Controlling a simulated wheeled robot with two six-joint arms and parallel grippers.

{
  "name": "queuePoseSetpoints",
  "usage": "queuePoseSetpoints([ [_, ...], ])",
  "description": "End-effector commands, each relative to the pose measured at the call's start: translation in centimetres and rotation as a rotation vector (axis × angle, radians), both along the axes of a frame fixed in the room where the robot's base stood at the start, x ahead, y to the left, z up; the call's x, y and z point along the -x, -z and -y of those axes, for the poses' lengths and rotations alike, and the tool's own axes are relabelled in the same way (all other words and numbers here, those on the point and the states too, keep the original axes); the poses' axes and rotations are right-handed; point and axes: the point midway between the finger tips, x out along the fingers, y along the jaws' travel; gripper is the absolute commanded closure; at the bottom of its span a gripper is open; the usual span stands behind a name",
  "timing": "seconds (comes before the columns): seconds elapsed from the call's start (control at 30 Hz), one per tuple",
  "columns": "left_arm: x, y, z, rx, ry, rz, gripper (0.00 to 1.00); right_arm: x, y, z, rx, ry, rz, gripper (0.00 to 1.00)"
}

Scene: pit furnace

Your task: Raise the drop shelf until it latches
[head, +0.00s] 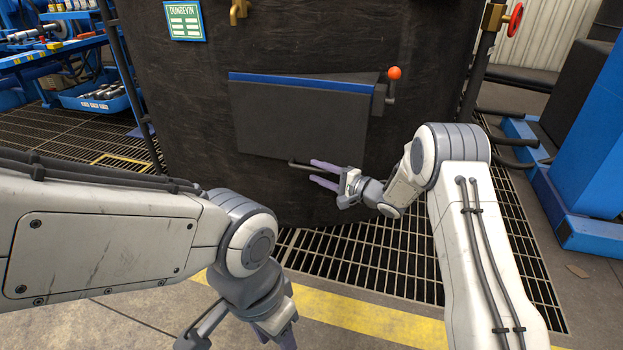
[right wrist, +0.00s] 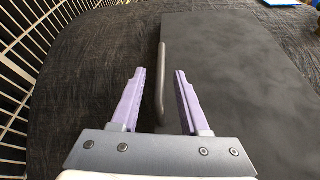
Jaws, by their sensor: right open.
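The drop shelf (head: 300,120) is a dark flat panel with a blue strip along its top edge, hanging down against the black furnace wall. A dark bar handle (head: 300,165) shows at its lower edge. My right gripper (head: 318,174) is open beside that lower edge. In the right wrist view, the handle (right wrist: 161,85) shows between the spread purple fingers of the gripper (right wrist: 157,98); I cannot tell its depth between them. A lever with an orange ball (head: 394,73) sits at the shelf's upper right corner. My left gripper (head: 275,335) is low, cut off by the frame's bottom edge.
A green and white sign (head: 185,20) and a brass tap (head: 237,12) are on the furnace wall above. A red valve wheel (head: 516,19) is at upper right. A blue bench (head: 60,45) with a blue bin (head: 95,93) stands left. Floor grating (head: 360,260) lies below.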

Motion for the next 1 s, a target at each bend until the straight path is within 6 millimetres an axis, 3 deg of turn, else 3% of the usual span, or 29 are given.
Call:
queuePoseSetpoints([
  [0.03, 0.0, 1.1, 0.0, 0.000, 0.000, 0.000, 0.50, -0.5, 0.5, -0.7, 0.001, -0.002, 0.004, 0.55],
  [0.2, 0.0, 1.9, 0.0, 0.000, 0.000, 0.000, 0.50, -1.6, 0.3, -1.9, 0.001, 0.000, 0.002, 0.55],
  [0.57, 0.0, 2.0, 0.0, 0.000, 0.000, 0.000, 0.50, -1.9, 0.1, -2.2, 0.001, 0.002, 0.001, 0.55],
  [0.67, 0.0, 2.0, 0.0, 0.000, 0.000, 0.000, 0.50, -1.9, 0.1, -2.2, 0.001, 0.002, 0.001, 0.94],
  [0.7, 0.0, 2.0, 0.0, 0.000, 0.000, 0.000, 0.50, -1.9, 0.1, -2.2, 0.001, 0.002, 0.001, 1.00],
  [1.0, 0.0, 2.0, 0.0, 0.000, 0.000, 0.000, 0.50, -1.9, 0.2, -2.2, 0.001, 0.002, 0.001, 1.00],
])
